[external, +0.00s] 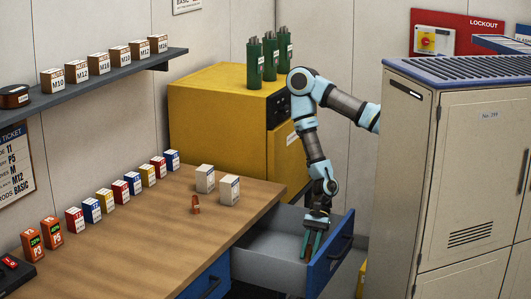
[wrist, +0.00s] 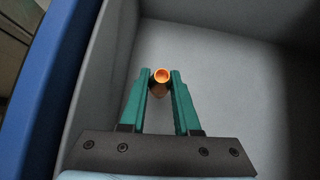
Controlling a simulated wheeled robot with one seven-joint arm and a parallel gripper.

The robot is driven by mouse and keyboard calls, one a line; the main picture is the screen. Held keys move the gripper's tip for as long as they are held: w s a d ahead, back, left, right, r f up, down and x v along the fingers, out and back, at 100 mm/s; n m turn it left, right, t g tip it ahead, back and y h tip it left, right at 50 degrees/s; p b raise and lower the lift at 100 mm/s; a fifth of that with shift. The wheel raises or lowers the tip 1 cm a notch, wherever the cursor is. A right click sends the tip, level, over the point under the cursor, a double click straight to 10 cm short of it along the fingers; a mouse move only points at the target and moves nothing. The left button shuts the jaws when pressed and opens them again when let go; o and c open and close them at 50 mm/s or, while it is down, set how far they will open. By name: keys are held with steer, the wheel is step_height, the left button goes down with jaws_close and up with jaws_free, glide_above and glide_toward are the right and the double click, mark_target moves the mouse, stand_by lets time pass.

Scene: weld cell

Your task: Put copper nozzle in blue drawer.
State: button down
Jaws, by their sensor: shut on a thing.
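My gripper (external: 311,247) reaches down into the open blue drawer (external: 322,272), close behind its blue front. In the wrist view its green fingers (wrist: 161,84) are shut on a copper nozzle (wrist: 161,74), a small orange tube whose round open end faces the camera. The grey floor of the drawer (wrist: 240,95) is beneath it and looks empty. I cannot tell whether the nozzle touches the floor. In the external view the fingers mostly hide the held nozzle. Another small copper-coloured piece (external: 195,205) stands on the workbench.
The wooden workbench (external: 150,235) holds two white boxes (external: 229,190), a row of small coloured boxes (external: 104,200) and orange boxes at left. A yellow cabinet (external: 205,115) with green bottles (external: 270,58) stands behind. A tall beige locker (external: 465,140) is close at right.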

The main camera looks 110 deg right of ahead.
mark_target(309, 258)
steer(key=shift+f+p, duration=0.35)
steer(key=shift+f, duration=1.4)
steer(key=shift+f, duration=0.1)
steer(key=c, duration=0.6)
jaws_free()
steer(key=shift+c, duration=0.2)
steer(key=shift+r, duration=0.2)
steer(key=shift+s+d+r, duration=0.15)
steer(key=shift+d, duration=0.15)
steer(key=v, duration=1.1)
